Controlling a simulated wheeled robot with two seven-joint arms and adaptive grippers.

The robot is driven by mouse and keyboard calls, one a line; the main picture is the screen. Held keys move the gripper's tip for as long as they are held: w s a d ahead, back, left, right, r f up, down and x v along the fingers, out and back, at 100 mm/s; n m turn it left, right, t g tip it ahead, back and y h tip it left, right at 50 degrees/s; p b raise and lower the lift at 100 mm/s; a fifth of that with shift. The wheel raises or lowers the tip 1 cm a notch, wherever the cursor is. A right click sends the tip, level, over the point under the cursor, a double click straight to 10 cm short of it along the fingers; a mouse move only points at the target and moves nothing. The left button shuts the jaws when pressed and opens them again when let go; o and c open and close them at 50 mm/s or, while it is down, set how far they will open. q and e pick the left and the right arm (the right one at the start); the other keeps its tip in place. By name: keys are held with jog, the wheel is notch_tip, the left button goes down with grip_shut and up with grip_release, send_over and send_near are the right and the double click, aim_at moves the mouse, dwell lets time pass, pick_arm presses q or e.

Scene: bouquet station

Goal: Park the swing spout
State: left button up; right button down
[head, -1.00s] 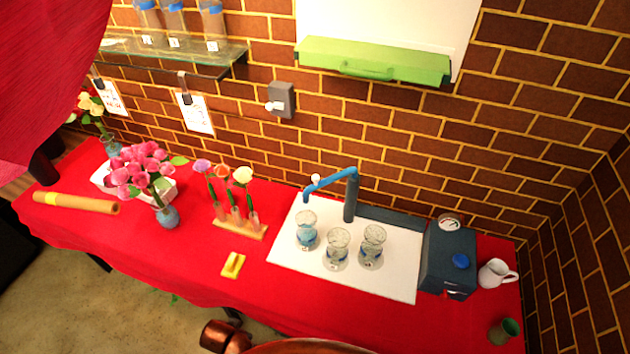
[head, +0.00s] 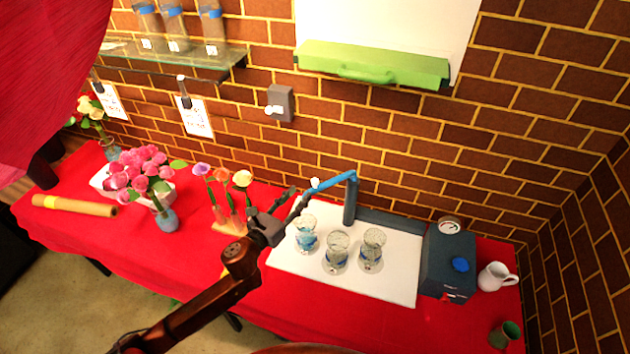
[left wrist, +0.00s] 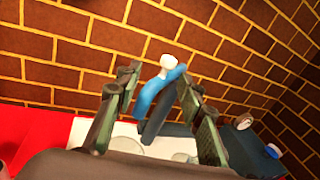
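The swing spout (head: 335,181) is a blue tube on a dark upright post (head: 350,207) at the back of a white board. It points left, with a white knob (head: 315,183) near its outer end. My left gripper (head: 298,194) is just left of that end, fingers apart and empty. In the left wrist view the spout (left wrist: 152,92) and its white knob (left wrist: 168,62) show between the open fingers of my left gripper (left wrist: 158,88). I cannot tell whether a finger touches the spout. My right gripper is not in view.
Glass vessels (head: 337,250) stand on the white board (head: 400,285) below the spout. A dark box (head: 447,265) and white jug (head: 495,276) are to the right.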

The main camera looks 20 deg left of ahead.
aim_at(313, 183)
pick_arm(q)
jog(key=shift+w+d+r+m+h, duration=0.45)
jog(key=shift+d+m, duration=0.2)
jog(key=shift+m, duration=0.25)
jog(key=x, duration=0.7)
jog(key=shift+c, duration=0.7)
grip_shut()
